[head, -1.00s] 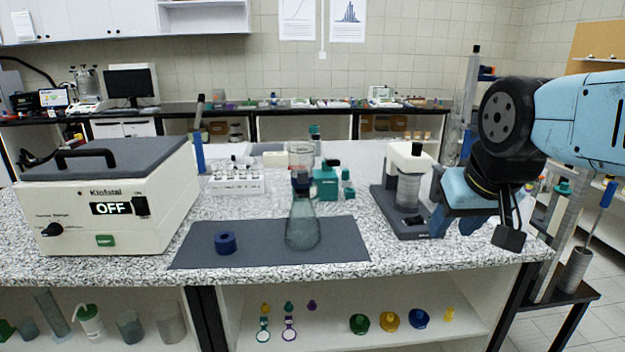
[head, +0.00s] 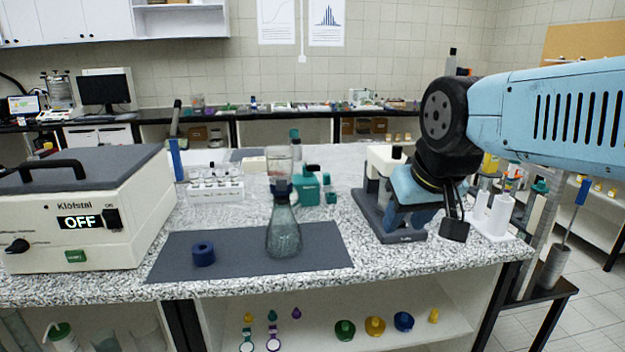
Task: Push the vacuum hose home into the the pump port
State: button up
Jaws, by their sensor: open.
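I cannot make out a vacuum hose or a pump port for certain. A small teal unit with a dark top (head: 308,190) stands behind the mat and may be the pump; no port shows on it. A glass flask (head: 284,238) with a dark collar and clear funnel (head: 280,170) stands upright on the grey mat (head: 180,268). My gripper (head: 408,218) is open, pointing down at the right of the counter. It overlaps a white-headed device on a dark base (head: 400,238) and hides much of it. I cannot tell if they touch.
A cream box marked Klofstal, showing OFF (head: 75,222), stands at the left. A blue ring (head: 203,254) lies on the mat. A white tube rack (head: 215,191) is behind it. White cylinders (head: 493,215) stand right of my gripper. The front right of the counter is clear.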

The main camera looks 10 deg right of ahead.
aim_at(326, 177)
jog(key=i, duration=0.85)
jog(key=z, duration=0.05)
